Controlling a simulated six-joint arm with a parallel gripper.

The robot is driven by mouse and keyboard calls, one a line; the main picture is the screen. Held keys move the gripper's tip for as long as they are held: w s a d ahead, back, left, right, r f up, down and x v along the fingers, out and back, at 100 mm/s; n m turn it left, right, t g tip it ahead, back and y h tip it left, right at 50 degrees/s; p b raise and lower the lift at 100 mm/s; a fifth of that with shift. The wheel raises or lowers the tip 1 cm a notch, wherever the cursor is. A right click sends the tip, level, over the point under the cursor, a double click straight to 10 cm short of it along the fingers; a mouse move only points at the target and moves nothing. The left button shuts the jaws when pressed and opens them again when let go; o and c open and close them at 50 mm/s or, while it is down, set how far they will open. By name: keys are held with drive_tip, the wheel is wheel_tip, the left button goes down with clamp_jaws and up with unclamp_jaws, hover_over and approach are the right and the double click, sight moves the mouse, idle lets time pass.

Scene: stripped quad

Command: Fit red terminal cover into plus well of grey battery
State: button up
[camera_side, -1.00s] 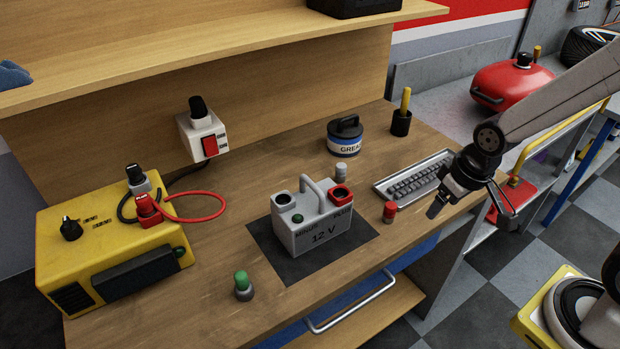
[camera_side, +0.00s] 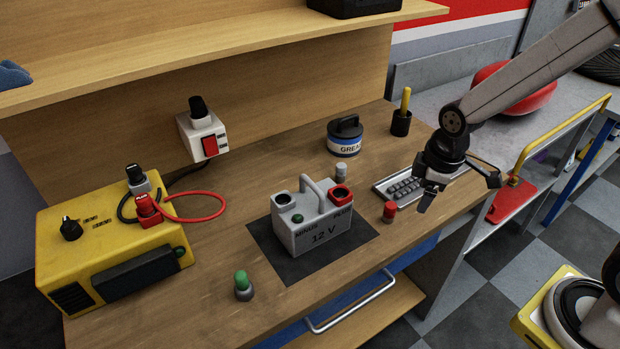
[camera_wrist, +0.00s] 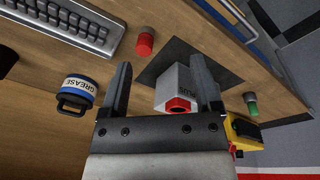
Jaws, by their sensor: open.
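The red terminal cover (camera_side: 390,212) stands upright on the bench, right of the battery; it also shows in the wrist view (camera_wrist: 145,44), beyond my fingertips and between their lines. The grey 12 V battery (camera_side: 308,234) sits on a dark mat. Its plus well (camera_side: 341,194) is a red-rimmed opening at the top right; it also shows in the wrist view (camera_wrist: 180,106). My gripper (camera_side: 458,188) is open and empty, in the air right of the cover and apart from it. In the wrist view my gripper (camera_wrist: 163,68) has its fingers spread wide.
A green-topped piece (camera_side: 243,285) stands front left of the battery. A grease tub (camera_side: 344,139) and a keyboard (camera_side: 411,180) are farther back. The yellow charger (camera_side: 110,245) fills the left. The battery's carry handle (camera_side: 313,190) stands up.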

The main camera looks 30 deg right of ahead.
sight(391, 205)
drive_tip(key=w+n, duration=0.2)
drive_tip(key=n, duration=0.2)
drive_tip(key=w+f+n+g, duration=0.1)
drive_tip(key=w+n, duration=0.1)
drive_tip(key=n, duration=0.2)
drive_tip(key=w+f+n, duration=0.1)
drive_tip(key=w+n, duration=0.2)
drive_tip(key=n, duration=0.2)
drive_tip(key=shift+a+f+g, duration=0.2)
drive_tip(key=shift+a+g, duration=0.1)
drive_tip(key=shift+a, duration=0.05)
drive_tip(key=shift+f, duration=0.1)
drive_tip(key=shift+f, duration=1.2)
drive_tip(key=shift+d+f, duration=0.1)
drive_tip(key=shift+f, duration=2.5)
